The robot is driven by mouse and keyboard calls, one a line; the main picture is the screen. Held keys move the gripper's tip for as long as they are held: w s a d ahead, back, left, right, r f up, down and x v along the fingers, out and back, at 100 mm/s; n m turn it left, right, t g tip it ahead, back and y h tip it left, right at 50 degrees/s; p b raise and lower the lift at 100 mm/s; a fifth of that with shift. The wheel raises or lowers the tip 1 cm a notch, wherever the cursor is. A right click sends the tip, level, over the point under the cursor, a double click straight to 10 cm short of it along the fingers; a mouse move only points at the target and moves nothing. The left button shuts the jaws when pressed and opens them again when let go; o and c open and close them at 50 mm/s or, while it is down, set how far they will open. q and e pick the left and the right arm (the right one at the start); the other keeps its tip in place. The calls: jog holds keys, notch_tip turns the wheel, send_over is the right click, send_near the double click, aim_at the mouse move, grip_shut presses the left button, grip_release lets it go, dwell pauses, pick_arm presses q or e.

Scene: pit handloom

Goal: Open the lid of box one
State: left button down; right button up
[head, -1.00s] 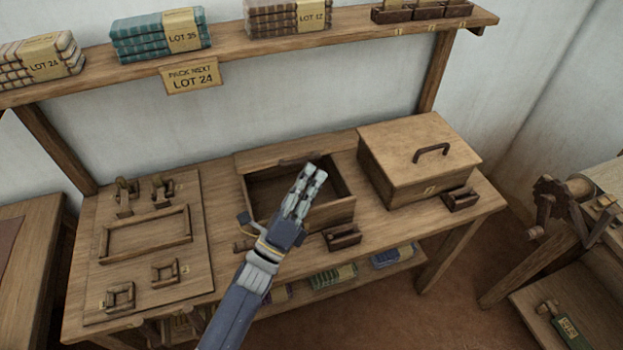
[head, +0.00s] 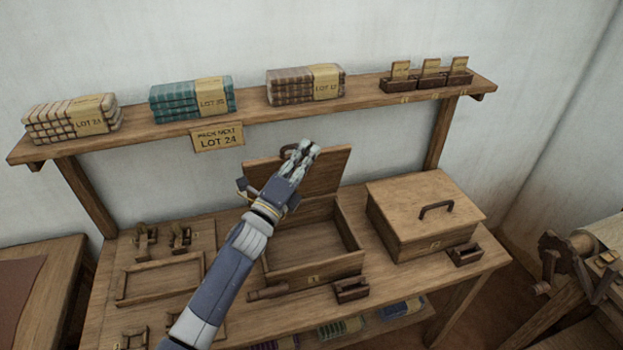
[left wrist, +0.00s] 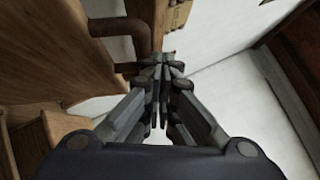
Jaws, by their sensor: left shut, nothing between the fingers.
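Box one (head: 313,279), an open wooden box with a small number tag on its front, stands on the bench and looks empty inside. Its lid (head: 330,170) is raised at the back edge, tilted up toward the wall. My left gripper (head: 306,151) is shut and empty at the lid's upper edge, covering part of the lid. A dark handle (head: 289,151) shows beside the fingers. In the left wrist view the shut fingers (left wrist: 160,90) are close to a brown curved handle (left wrist: 137,30); contact cannot be told. My right gripper is not in view.
A closed box (head: 425,215) with a handle stands to the right. A shelf (head: 350,99) above the bench holds cloth stacks and small card holders. A wooden board (head: 210,237) with frames lies on the left. A small dark block (head: 351,290) sits before box one.

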pick_arm(q)
jog(key=shift+w+a+r+b, duration=0.15)
jog(key=shift+w+a+r, duration=0.1)
jog(key=shift+w, duration=0.35)
jog(key=shift+w+a+r+b, duration=0.15)
jog(key=shift+w+a+r, duration=0.05)
jog(key=shift+w, duration=0.4)
jog(key=shift+f, duration=0.1)
